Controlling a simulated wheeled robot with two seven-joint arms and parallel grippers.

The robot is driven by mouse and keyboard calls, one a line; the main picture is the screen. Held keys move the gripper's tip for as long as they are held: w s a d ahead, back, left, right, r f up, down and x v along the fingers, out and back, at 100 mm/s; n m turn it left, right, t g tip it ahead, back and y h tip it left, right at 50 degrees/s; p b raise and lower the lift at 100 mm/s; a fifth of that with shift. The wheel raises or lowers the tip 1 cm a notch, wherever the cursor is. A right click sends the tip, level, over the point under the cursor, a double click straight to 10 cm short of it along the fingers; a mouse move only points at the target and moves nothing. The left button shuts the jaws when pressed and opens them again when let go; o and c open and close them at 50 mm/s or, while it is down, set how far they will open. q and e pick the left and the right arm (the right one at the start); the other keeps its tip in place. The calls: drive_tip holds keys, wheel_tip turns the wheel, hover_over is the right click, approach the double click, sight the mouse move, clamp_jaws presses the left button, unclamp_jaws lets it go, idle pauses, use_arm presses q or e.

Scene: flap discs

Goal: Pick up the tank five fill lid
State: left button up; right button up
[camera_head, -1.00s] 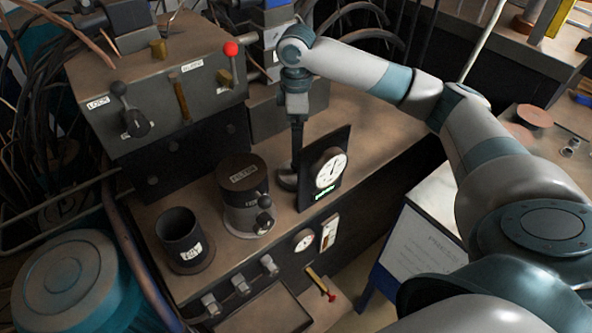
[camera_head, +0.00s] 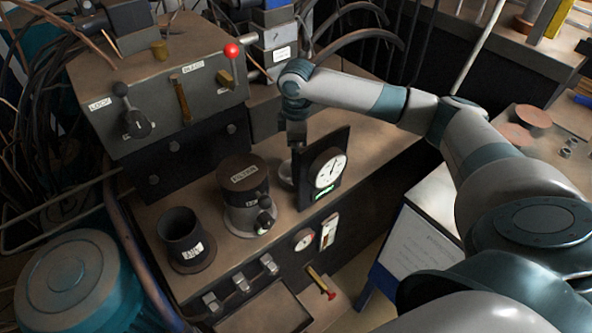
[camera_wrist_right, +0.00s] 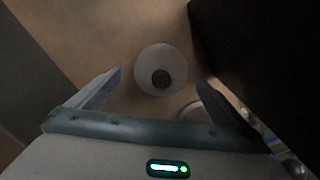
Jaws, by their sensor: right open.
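A pale round lid with a dark central knob (camera_wrist_right: 162,56) lies on the brown bench top in the right wrist view. It sits between and just beyond the two fingertips of my right gripper (camera_wrist_right: 160,78), which is open and empty. In the head view my right gripper (camera_head: 297,150) points down behind the dark dial panel (camera_head: 325,172), which hides its fingertips. Part of a pale round piece (camera_head: 286,173) shows beside that panel; I cannot tell if it is the same lid. My left gripper is not in view.
In the right wrist view a dark block (camera_wrist_right: 260,45) stands close on the right, and a second round rim (camera_wrist_right: 190,110) is partly hidden by the right finger. A filter canister (camera_head: 245,205) and an open dark cup (camera_head: 182,236) stand left of the dial panel.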

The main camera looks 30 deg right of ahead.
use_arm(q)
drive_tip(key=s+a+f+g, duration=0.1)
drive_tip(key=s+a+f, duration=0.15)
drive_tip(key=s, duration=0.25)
use_arm(e)
wheel_tip(320, 180, down, 4)
drive_tip(key=shift+p, duration=0.3)
drive_tip(key=c, duration=1)
drive_tip(key=shift+c, duration=0.8)
drive_tip(key=shift+r, duration=0.55)
wheel_tip(320, 180, up, 9)
drive_tip(key=shift+f+b, duration=0.1)
drive_tip(key=shift+b, duration=0.5)
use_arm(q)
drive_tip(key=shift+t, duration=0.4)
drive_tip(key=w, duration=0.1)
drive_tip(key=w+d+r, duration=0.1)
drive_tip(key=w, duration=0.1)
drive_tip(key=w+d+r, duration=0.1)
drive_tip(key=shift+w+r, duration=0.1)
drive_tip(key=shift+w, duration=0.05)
use_arm(e)
drive_tip(key=shift+r, duration=0.2)
